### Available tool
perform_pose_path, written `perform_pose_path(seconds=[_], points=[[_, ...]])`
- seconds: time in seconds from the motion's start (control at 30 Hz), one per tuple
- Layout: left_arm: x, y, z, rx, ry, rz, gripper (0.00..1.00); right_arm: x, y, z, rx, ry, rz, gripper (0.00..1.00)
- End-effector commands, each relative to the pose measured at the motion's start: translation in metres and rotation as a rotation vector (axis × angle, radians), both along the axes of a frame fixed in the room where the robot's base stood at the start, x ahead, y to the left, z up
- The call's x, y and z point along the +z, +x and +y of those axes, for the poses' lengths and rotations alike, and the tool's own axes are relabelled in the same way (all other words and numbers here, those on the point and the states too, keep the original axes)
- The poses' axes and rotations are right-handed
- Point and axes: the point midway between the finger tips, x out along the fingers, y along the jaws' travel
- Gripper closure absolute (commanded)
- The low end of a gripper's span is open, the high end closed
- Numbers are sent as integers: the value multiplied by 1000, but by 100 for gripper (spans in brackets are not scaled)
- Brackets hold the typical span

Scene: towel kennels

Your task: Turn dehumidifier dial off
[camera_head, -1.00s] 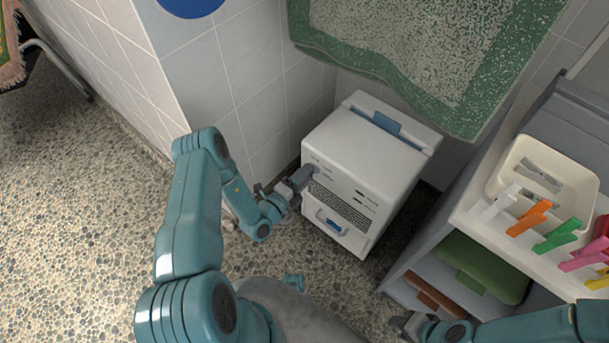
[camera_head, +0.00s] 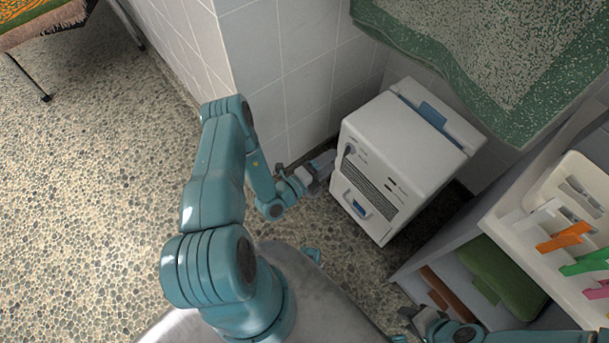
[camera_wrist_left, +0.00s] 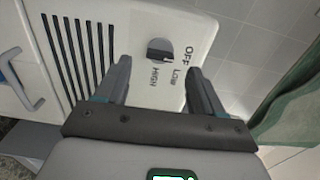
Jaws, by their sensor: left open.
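The white dehumidifier (camera_head: 400,140) stands on the floor against the tiled wall. Its dark dial (camera_head: 348,150) is at the upper left of the front face. In the left wrist view the round dial (camera_wrist_left: 159,50) shows beside the printed words OFF, Low and HIGH. I cannot tell for certain which word it points at. My left gripper (camera_head: 330,160) is open and empty, facing the panel. In the left wrist view its fingertips (camera_wrist_left: 159,66) are spread to either side of the dial, apart from it. My right gripper (camera_head: 418,318) is low, by the shelf; its jaws are unclear.
A grey shelf unit (camera_head: 412,268) on the right holds a green folded item (camera_head: 500,275) and a cream tray (camera_head: 580,165) with coloured pegs. A green-edged towel (camera_head: 470,60) hangs above the dehumidifier. Pebbled floor (camera_head: 90,200) at left is clear.

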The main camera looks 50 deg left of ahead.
Motion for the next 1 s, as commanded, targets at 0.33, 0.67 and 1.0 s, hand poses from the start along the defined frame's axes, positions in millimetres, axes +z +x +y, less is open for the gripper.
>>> perform_pose_path(seconds=[0.33,0.67,1.0], points=[[1,-88,8,7,-4,3,32,12,0,0,0,0,0,64],[0,-116,9,0,-2,1,32,13,0,0,0,0,0,64],[0,-116,9,0,-2,1,32,13,0,0,0,0,0,64]])
